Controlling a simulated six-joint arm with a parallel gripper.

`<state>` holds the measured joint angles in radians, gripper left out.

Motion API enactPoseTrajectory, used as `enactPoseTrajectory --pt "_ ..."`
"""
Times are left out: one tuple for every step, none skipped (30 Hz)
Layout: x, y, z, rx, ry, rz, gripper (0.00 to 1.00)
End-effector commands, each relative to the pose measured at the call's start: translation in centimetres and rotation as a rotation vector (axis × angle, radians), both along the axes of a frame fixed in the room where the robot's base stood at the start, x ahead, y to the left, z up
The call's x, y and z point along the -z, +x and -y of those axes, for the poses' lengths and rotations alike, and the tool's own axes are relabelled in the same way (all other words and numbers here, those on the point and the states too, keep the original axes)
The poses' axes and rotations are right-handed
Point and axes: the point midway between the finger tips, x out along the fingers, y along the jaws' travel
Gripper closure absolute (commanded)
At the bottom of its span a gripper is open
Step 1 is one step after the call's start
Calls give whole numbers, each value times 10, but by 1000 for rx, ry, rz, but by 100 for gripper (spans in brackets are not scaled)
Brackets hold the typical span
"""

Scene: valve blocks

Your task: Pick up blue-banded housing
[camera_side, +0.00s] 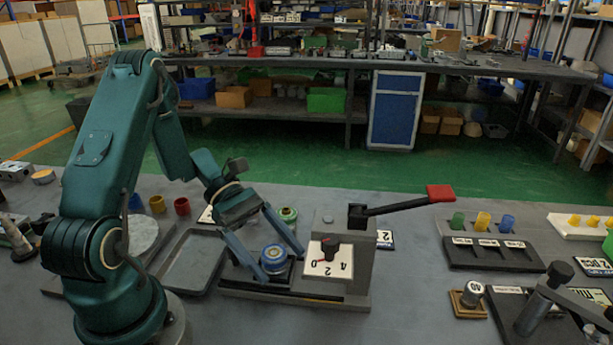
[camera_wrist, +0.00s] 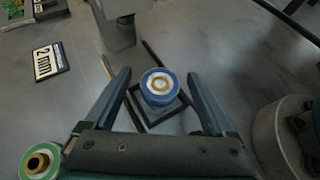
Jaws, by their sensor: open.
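The blue-banded housing (camera_side: 274,258) is a short round part with a pale top. It sits upright on a dark square seat at the left of the grey valve fixture (camera_side: 345,240). In the wrist view the housing (camera_wrist: 160,86) shows from above, with a white and tan ringed top and a blue rim. My gripper (camera_side: 282,262) is open, with its two blue-grey fingers reaching down on either side of the housing. In the wrist view the fingers of my gripper (camera_wrist: 160,82) stand apart from the housing, with a gap on both sides.
A green-banded housing (camera_side: 287,215) stands behind my gripper. The fixture has a red-handled lever (camera_side: 440,193) and a numbered dial plate (camera_side: 329,259). An empty grey tray (camera_side: 196,258) lies left. Coloured cups (camera_side: 482,221) stand in a rack at right.

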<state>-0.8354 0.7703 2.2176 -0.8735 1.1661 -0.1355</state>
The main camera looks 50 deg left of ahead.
Motion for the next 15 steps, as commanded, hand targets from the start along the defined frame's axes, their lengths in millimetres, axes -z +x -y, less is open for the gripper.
enactPoseTrajectory --pt "0 0 0 0 0 0 11" --pt "0 0 0 0 0 0 11" --pt "0 0 0 0 0 0 11" --pt "0 0 0 0 0 0 11" --pt "0 0 0 0 0 0 11" --pt "0 0 0 0 0 1 22" --pt "0 0 0 0 0 1 34" --pt "0 0 0 0 0 1 45" --pt "0 0 0 0 0 1 61" --pt "0 0 0 0 0 1 72" --pt "0 0 0 0 0 1 84" --pt "0 0 0 0 0 1 99" --pt "0 0 0 0 0 1 100" --pt "0 0 0 0 0 1 100" --pt "0 0 0 0 0 1 100"
